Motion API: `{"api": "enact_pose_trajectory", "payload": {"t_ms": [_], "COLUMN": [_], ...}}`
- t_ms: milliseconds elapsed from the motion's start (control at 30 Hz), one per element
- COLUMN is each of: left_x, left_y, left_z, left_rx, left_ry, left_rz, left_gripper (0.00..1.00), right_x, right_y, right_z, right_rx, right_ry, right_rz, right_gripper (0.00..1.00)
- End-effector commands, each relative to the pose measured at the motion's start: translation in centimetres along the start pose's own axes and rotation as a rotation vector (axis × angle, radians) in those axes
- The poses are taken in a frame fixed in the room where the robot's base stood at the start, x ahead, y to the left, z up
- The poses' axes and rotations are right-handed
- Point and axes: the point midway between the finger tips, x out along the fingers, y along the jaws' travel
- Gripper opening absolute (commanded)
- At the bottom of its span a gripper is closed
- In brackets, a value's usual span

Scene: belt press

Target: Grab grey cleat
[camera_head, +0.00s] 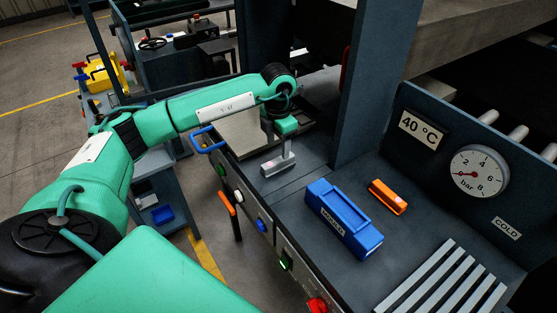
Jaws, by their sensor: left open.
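The grey cleat (274,168) is a small light-grey block lying on the dark bench top of the press, left of the blue block. My left arm reaches in from the left, and its gripper (287,153) points down at the cleat from above. The left gripper is open. Its fingers are small and grey like the cleat, so I cannot tell whether they are around it or just above it. My right gripper is not in view.
A blue labelled block (345,220) and an orange block (388,197) lie to the right on the bench. A dark upright post (372,90) stands close right of my gripper. Grey slats (445,280) lie at the front right. Buttons and an orange handle (230,212) line the bench's front edge.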

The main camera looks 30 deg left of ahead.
Motion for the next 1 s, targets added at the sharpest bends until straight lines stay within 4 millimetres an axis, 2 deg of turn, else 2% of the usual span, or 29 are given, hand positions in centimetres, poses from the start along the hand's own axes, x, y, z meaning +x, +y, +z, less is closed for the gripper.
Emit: {"api": "enact_pose_trajectory", "payload": {"t_ms": [133,233,400,633,900,1000], "left_x": [1.2,1.7,3.3,6.2,6.7,6.6], "left_y": [0.0,-0.1,-0.3,-0.3,-0.3,-0.3], "left_z": [0.0,-0.1,-0.3,-0.3,-0.2,-0.2], "left_rx": [0.001,0.001,0.001,0.0,0.001,0.001], "left_ry": [0.001,0.002,0.003,0.002,-0.001,-0.001], "left_rz": [0.0,-0.001,-0.002,-0.001,0.0,0.0], "left_gripper": [0.58,0.58,0.58,0.58,0.58,0.39], "right_x": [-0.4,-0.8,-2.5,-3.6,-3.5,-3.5], "right_y": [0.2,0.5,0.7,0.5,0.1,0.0], "right_z": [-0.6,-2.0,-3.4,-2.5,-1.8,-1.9], "right_rx": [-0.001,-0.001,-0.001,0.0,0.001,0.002], "right_ry": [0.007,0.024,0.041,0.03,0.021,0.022], "right_rz": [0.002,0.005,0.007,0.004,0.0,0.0], "right_gripper": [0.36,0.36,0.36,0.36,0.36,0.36]}}
